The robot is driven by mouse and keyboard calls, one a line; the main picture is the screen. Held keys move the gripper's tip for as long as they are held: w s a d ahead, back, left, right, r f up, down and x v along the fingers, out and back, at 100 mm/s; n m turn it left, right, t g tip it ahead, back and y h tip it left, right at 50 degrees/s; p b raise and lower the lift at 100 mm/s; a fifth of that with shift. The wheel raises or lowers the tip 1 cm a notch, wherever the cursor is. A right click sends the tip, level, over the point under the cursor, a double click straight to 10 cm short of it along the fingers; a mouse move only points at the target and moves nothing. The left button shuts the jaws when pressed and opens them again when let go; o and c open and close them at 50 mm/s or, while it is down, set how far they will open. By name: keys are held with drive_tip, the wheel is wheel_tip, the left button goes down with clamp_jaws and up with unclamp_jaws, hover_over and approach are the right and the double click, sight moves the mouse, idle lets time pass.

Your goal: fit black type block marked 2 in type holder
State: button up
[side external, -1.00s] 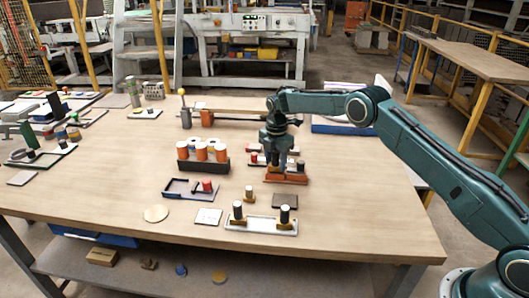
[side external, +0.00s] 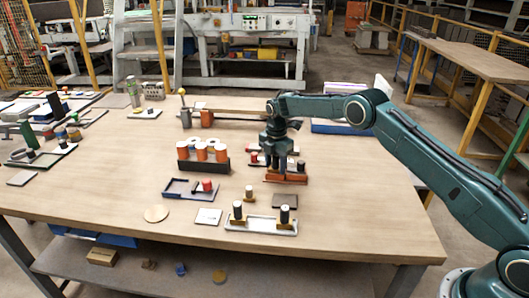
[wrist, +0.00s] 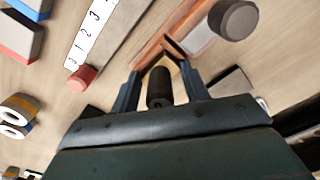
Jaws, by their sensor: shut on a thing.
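My gripper (side external: 284,170) is shut on the black type block (wrist: 159,86), seen in the wrist view as a dark cylinder on a yellowish base between the fingers. Its mark is too small to read. The type holder, an orange-brown rail piece (side external: 300,179), lies directly under my gripper in the side view. It also shows in the wrist view (wrist: 148,53), just beyond the fingertips. The block's base is at or just over the holder. My fingers hide the contact, so I cannot tell whether it is seated.
A white tray (side external: 261,228) with two knobbed blocks stands toward the front edge. A black rack (side external: 204,166) of orange and white cylinders stands left of my gripper. A dark flat plate (side external: 290,201) lies in front of the holder. A numbered white strip (wrist: 92,36) lies beside it.

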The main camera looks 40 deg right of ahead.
drive_tip(key=shift+f, duration=0.1)
drive_tip(key=o, duration=1.2)
drive_tip(key=shift+f, duration=0.1)
drive_tip(key=shift+c, duration=0.2)
drive_tip(key=shift+s, duration=0.1)
drive_tip(key=shift+s+d+f, duration=0.1)
drive_tip(key=shift+f, duration=0.1)
drive_tip(key=shift+r, duration=0.15)
drive_tip(key=r, duration=1.3)
drive_tip(key=shift+w, duration=0.3)
drive_tip(key=shift+r, duration=0.7)
